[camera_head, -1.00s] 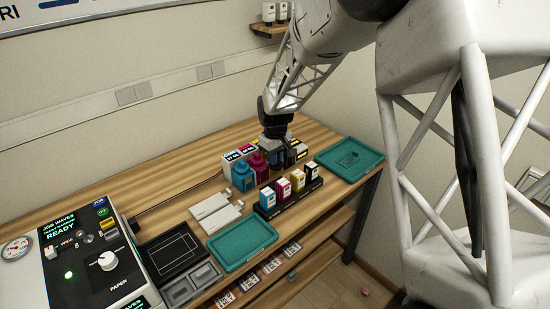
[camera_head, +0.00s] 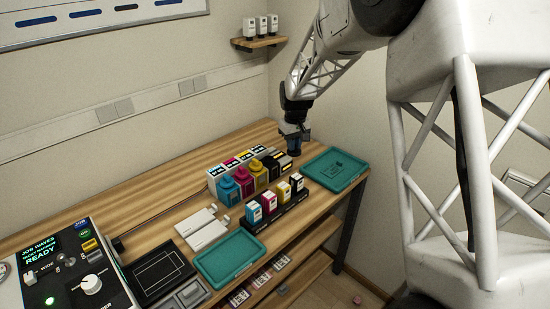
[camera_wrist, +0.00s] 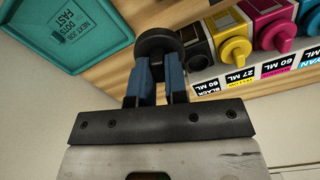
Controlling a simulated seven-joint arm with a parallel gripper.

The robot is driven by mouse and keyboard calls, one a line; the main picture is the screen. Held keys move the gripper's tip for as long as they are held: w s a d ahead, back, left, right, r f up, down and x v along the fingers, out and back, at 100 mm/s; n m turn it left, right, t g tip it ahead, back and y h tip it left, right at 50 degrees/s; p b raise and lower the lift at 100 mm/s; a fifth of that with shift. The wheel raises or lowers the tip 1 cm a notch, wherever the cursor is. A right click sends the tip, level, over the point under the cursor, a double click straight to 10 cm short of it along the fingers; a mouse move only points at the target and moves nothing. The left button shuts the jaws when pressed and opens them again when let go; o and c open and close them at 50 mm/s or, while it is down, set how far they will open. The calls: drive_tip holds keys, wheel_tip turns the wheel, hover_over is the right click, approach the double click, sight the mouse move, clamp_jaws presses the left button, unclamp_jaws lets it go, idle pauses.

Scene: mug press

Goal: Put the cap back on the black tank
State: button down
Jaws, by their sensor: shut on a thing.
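My gripper (camera_wrist: 157,75) is shut on a round black cap (camera_wrist: 158,43), which shows between and beyond the blue fingertips in the wrist view. In the head view my gripper (camera_head: 294,137) is at the right end of the tank row, with the dark cap (camera_head: 294,152) under it. The black tank (camera_wrist: 197,38) stands beside the cap in the wrist view, apparently without a cap on its neck. In the head view the black tank (camera_head: 274,166) is the rightmost of the row. The cap is beside the tank, not over its neck.
Yellow (camera_head: 259,174), magenta (camera_head: 243,182) and cyan (camera_head: 228,189) tanks stand left of the black one. A rack of small cartridges (camera_head: 277,209) is in front. A teal tray (camera_head: 335,169) lies to the right, another teal tray (camera_head: 230,256) at front left.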

drive_tip(key=w+d+r+m, duration=0.2)
drive_tip(key=w+d+r, duration=0.1)
drive_tip(key=d, duration=0.4)
drive_tip(key=w+d+r+m, duration=0.2)
drive_tip(key=w+d+r, duration=0.15)
drive_tip(key=d, duration=0.35)
drive_tip(key=a+f+n, duration=0.3)
drive_tip(key=a, duration=0.8)
drive_tip(key=a+f+n, duration=0.3)
drive_tip(key=a+n, duration=0.1)
drive_tip(key=a, duration=0.8)
drive_tip(key=shift+s+a+n, duration=0.2)
drive_tip(key=shift+s+n, duration=0.1)
drive_tip(key=shift+s, duration=0.1)
drive_tip(key=shift+f, duration=0.35)
drive_tip(key=shift+f, duration=2.95)
drive_tip(key=shift+f, duration=0.2)
drive_tip(key=c, duration=0.6)
unclamp_jaws()
